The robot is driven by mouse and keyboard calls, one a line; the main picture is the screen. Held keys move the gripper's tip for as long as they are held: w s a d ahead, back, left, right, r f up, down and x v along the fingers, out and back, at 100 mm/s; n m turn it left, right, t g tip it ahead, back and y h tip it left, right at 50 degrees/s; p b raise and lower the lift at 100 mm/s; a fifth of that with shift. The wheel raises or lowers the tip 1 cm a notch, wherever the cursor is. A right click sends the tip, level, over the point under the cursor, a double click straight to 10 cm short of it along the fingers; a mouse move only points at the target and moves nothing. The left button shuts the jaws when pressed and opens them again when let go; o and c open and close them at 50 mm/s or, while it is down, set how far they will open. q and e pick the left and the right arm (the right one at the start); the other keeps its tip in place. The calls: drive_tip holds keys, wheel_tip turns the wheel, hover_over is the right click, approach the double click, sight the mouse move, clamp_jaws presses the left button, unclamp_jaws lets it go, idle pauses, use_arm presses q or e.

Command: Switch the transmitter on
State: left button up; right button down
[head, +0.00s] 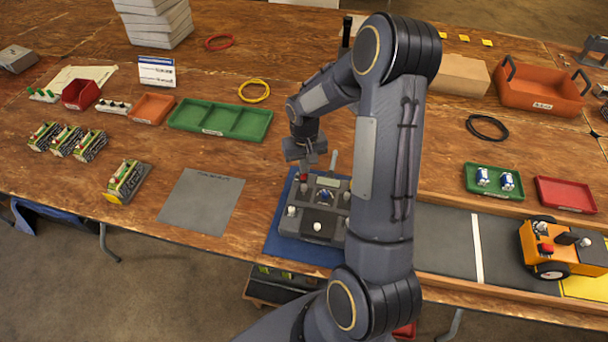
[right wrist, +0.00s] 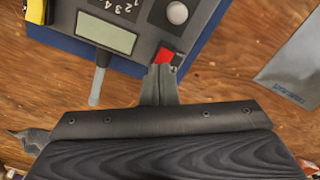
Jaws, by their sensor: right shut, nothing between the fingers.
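The transmitter (head: 323,227) is a dark grey box with a small display, white knobs and a grey antenna, lying on a blue mat (head: 272,246) at the front of the table. Its red switch (head: 303,177) is at the far left corner. My right gripper (head: 304,168) is shut and empty, pointing down at that corner. In the right wrist view the shut fingertips (right wrist: 158,72) are at the red switch (right wrist: 164,56), which they partly cover. I cannot tell whether they touch it or which way the switch is set. My left gripper is not in view.
The antenna (right wrist: 98,80) stands close beside the fingers. A grey mat (head: 201,201) lies left of the transmitter, with a green tray (head: 221,119) behind. An orange vehicle (head: 562,247) stands at the right. My right arm hides part of the table and the transmitter's right side.

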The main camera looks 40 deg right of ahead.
drive_tip(key=shift+f, duration=0.3)
drive_tip(key=shift+r, duration=0.1)
drive_tip(key=shift+r+p, duration=2.25)
drive_tip(key=shift+r, duration=1.25)
drive_tip(key=s+a+r+n+t+y, duration=0.1)
drive_tip(key=s+a+r+t, duration=0.1)
drive_tip(key=s+a+r, duration=0.5)
drive_tip(key=s+a+r+t+y, duration=0.1)
drive_tip(key=s+a+r+t, duration=0.1)
drive_tip(key=s+a+r, duration=0.5)
drive_tip(key=s+a+r+n+t+y, duration=0.1)
drive_tip(key=s+a+r, duration=0.1)
drive_tip(key=s, duration=0.4)
drive_tip(key=shift+r+n+t+y, duration=0.3)
drive_tip(key=shift+r+y, duration=0.1)
drive_tip(key=shift+r, duration=0.2)
